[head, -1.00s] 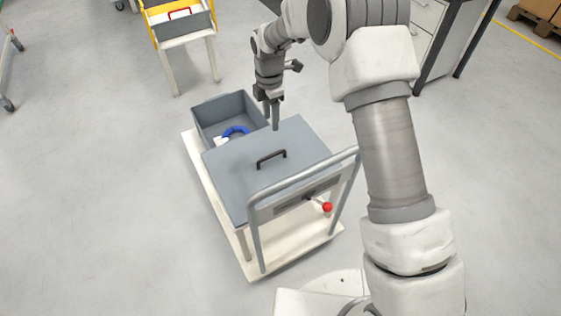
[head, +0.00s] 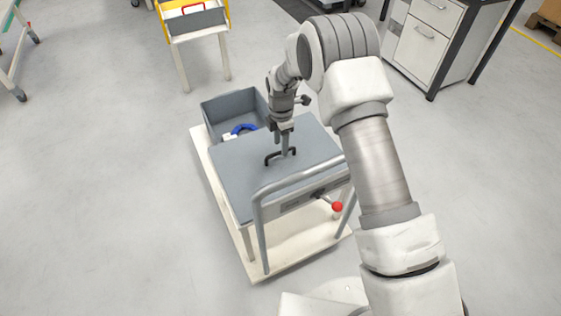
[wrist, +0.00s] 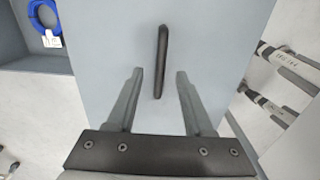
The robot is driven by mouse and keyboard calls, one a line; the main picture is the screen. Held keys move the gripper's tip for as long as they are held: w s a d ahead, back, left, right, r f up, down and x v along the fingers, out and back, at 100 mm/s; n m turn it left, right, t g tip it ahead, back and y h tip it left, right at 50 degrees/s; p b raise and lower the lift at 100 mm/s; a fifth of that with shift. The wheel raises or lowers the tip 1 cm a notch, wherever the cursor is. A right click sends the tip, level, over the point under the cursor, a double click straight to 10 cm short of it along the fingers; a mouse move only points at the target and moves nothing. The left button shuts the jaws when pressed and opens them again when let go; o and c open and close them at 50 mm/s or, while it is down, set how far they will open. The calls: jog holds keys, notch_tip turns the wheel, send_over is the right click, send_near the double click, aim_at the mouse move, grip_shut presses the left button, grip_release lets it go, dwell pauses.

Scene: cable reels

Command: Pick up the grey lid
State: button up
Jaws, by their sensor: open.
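The grey lid (head: 240,172) lies flat on the trolley, covering the near part of its top. It has a black bar handle (head: 268,159), partly hidden by my gripper in the head view. In the wrist view the lid (wrist: 110,38) fills the middle and the handle (wrist: 161,60) runs nearly upright in the picture. My gripper (wrist: 160,72) is open, its two fingers on either side of the handle's line, with nothing held. In the head view my gripper (head: 285,153) hangs over the lid at the handle. Whether the fingers touch the lid I cannot tell.
An open grey bin (head: 222,108) stands at the trolley's far end with a blue ring (head: 243,128) inside. The trolley has a grey push rail (head: 262,225) and a red knob (head: 337,206) at the near side. A yellow-edged cart (head: 195,22) and drawer cabinet (head: 425,45) stand behind.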

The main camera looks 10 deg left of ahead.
aim_at(280, 151)
notch_tip(280, 151, down, 5)
jog(key=shift+r+b, duration=0.2)
jog(key=shift+b, duration=0.6)
grip_shut()
jog(key=shift+a+r, duration=0.1)
dwell(0.6)
